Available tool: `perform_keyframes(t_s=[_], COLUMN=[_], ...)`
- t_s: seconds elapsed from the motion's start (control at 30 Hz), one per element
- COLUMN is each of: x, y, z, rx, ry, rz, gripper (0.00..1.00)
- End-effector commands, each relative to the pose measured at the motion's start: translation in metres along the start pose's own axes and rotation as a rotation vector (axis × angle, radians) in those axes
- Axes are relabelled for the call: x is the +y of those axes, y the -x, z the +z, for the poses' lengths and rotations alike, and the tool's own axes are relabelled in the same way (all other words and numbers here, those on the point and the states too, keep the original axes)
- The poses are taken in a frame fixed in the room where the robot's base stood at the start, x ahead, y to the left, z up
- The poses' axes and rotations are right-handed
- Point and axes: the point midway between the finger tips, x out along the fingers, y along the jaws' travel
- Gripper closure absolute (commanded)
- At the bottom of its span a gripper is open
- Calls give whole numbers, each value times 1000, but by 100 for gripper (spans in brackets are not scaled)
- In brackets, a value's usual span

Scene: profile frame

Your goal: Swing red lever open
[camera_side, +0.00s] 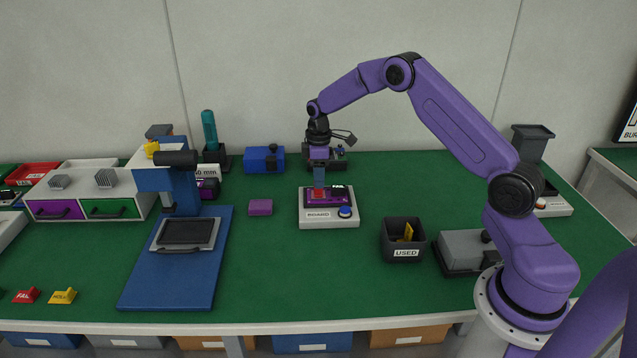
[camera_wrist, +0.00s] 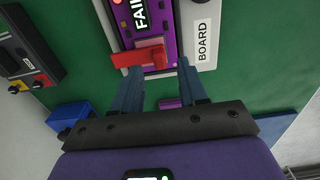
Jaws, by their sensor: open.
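The red lever (camera_wrist: 138,56) lies across the lower end of a purple board (camera_wrist: 163,15) in the wrist view; the side view shows a small red part of it (camera_side: 319,194). My gripper (camera_side: 319,185) points down over the fixture. In the wrist view my gripper (camera_wrist: 160,66) is open, with one finger on each side of the lever's right part. The lever's left end sticks out past the left finger. I cannot tell whether either finger touches it.
A blue button (camera_side: 345,212) is at the fixture's front right. A black bin labelled USED (camera_side: 403,252) stands to the right, and a purple block (camera_side: 260,207) lies to the left. A blue stand (camera_side: 172,282) is farther left. Green table is clear in front of the fixture.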

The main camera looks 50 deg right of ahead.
Motion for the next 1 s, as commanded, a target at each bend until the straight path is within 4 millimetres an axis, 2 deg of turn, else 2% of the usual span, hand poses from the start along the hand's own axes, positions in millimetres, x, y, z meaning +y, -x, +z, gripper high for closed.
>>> perform_keyframes(t_s=[0.1,0.2,0.57,0.63,0.7,0.73,1.0], x=[0,0,0,0,0,0,1], y=[-15,-22,-27,-27,-27,-27,-26], z=[0,0,0,0,0,0,-1], rx=[-1,0,1,1,1,1,-1], ry=[0,0,0,0,0,0,-2], rz=[-1,0,1,1,1,1,-15], gripper=[57,57,57,74,96,100,100])
